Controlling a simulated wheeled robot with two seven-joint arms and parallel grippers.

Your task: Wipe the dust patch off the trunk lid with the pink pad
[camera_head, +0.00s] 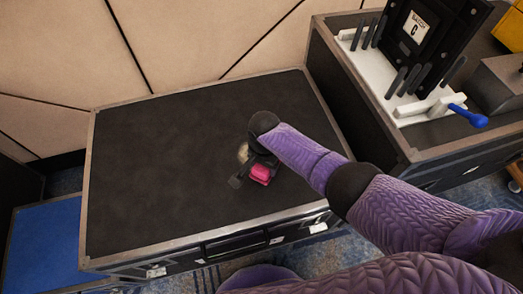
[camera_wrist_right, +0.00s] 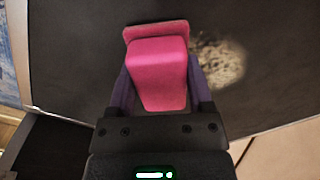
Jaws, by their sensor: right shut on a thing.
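The black trunk lid (camera_head: 160,170) has a metal-edged rim and lies flat in the middle of the head view. The pale, speckled dust patch (camera_wrist_right: 221,62) shows beside the pad in the right wrist view. In the head view the dust patch (camera_head: 243,152) is partly hidden by my gripper. The pink pad (camera_head: 261,173) is held by my right gripper (camera_head: 254,173), which is shut on it. The pad (camera_wrist_right: 157,75) sits between both fingers in the wrist view, its wider base away from the palm. Whether it touches the lid I cannot tell. My left gripper is not in view.
A second black case (camera_head: 365,120) stands at the right, bearing a white rack (camera_head: 375,75), a dark panel labelled C (camera_head: 428,30) and a blue-handled tool (camera_head: 467,115). A blue surface (camera_head: 42,245) lies at lower left. A beige wall backs the trunk. The lid's left side is clear.

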